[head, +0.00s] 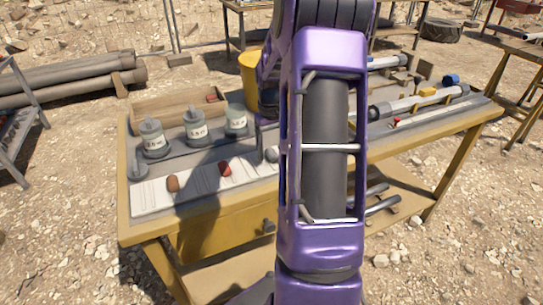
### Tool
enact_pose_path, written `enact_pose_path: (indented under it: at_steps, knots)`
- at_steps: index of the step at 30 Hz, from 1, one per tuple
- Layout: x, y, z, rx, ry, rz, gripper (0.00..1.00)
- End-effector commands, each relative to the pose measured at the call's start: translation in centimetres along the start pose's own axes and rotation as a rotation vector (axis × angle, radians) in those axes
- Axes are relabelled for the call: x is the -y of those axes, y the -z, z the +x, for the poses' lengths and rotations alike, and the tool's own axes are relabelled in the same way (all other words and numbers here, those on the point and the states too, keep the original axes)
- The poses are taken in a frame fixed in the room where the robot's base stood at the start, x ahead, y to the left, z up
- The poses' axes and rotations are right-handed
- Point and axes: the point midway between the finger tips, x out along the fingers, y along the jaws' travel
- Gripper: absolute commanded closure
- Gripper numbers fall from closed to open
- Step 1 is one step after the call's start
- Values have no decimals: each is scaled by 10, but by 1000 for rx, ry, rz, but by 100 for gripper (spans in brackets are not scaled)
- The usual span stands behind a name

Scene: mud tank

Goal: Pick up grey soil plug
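A small rounded grey soil plug (272,155) lies on the white sheet (150,198) on the workbench, just left of my purple arm, which may cover part of it. A brown plug (172,183) and a dark red plug (225,169) lie in a row to its left on the same sheet. My arm rises through the middle of the view and bends over the bench. My gripper (262,122) is almost wholly hidden behind the arm; only a thin grey part seems to show above the grey plug. I cannot see its fingertips or whether it holds anything.
Several labelled jars (196,127) stand behind the sheet, with a wooden tray (178,108) and a yellow bucket (249,75) beyond. Long grey tubes (415,103) lie on the bench's right side. A rack (18,125) stands at left; stony ground surrounds the bench.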

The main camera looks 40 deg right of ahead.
Motion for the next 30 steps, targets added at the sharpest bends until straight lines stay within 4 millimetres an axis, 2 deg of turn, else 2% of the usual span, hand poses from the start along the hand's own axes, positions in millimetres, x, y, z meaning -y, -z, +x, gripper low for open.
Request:
enact_pose_path:
  at_steps: [1,11,23,26,30]
  knots:
    - [0,0,0,0,0,0,39]
    - [0,0,0,0,0,0,99]
    - [0,0,-5,-1,-1,0,100]
    - [-1,1,-18,-4,-3,0,100]
    - [0,1,-48,-5,-3,1,100]
